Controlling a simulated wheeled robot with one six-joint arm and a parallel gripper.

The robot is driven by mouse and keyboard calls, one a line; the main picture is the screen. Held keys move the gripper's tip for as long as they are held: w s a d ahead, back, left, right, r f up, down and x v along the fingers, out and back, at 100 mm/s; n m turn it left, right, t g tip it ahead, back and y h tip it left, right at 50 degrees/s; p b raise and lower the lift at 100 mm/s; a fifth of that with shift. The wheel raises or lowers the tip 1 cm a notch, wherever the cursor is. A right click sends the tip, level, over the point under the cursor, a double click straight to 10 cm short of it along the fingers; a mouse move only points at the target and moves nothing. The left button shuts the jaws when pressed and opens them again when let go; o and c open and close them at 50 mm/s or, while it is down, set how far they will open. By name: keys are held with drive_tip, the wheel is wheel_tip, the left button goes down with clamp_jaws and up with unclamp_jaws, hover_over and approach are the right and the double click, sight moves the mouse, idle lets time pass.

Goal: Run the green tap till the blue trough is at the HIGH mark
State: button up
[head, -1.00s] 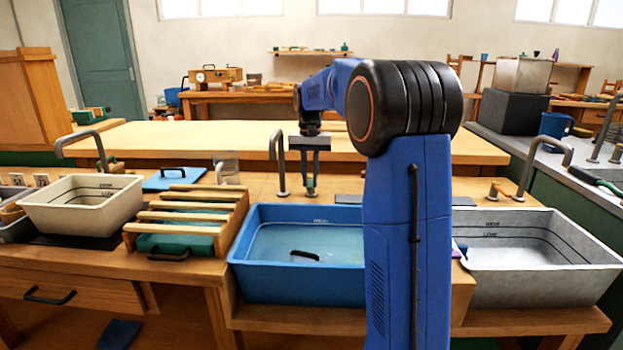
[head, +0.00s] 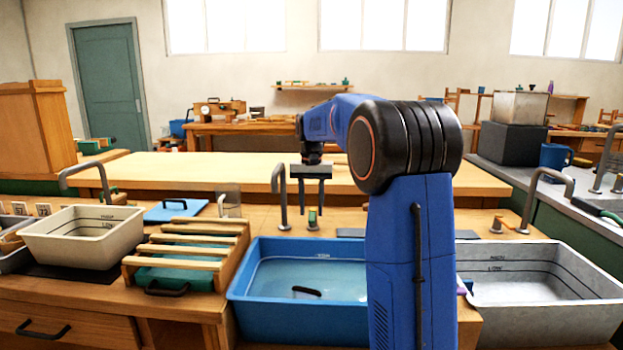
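The blue trough (head: 290,314) sits in the bench, its right part hidden behind my arm. Bluish water (head: 315,274) lies in it, and a dark handle-like piece (head: 306,292) shows in it. A mark with small lettering shows on the back inner wall; I cannot read it or tell the water level against it. A grey spout (head: 283,190) stands behind the trough; I see no stream from it. The small green tap handle (head: 313,218) stands right of the spout. My gripper (head: 311,204) points down just above the handle in the picture, fingers apart and empty.
A cream trough (head: 85,244) and a slatted wooden rack (head: 187,250) stand to the left. A grey trough (head: 545,300) with its own spout (head: 530,200) stands to the right. A blue lidded board (head: 176,210) lies behind the rack.

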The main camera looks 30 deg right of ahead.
sight(311, 218)
wheel_tip(311, 218, up, 16)
idle(0.5)
drive_tip(key=shift+f, duration=0.1)
drive_tip(key=s+a+f+n+t, duration=0.15)
drive_tip(key=s+a+f, duration=0.25)
drive_tip(key=s+a, duration=0.45)
drive_tip(key=s+a+f+n+t, duration=0.1)
drive_tip(key=s+a+f+n, duration=0.3)
drive_tip(key=s, duration=0.8)
drive_tip(key=s+a+f+t, duration=0.1)
drive_tip(key=s+a+f, duration=0.2)
drive_tip(key=s+f, duration=0.6)
drive_tip(key=s+a+f+n+t, duration=0.1)
drive_tip(key=s+a+f, duration=0.2)
drive_tip(key=s+f, duration=0.6)
drive_tip(key=shift+s, duration=0.5)
drive_tip(key=shift+n, duration=0.25)
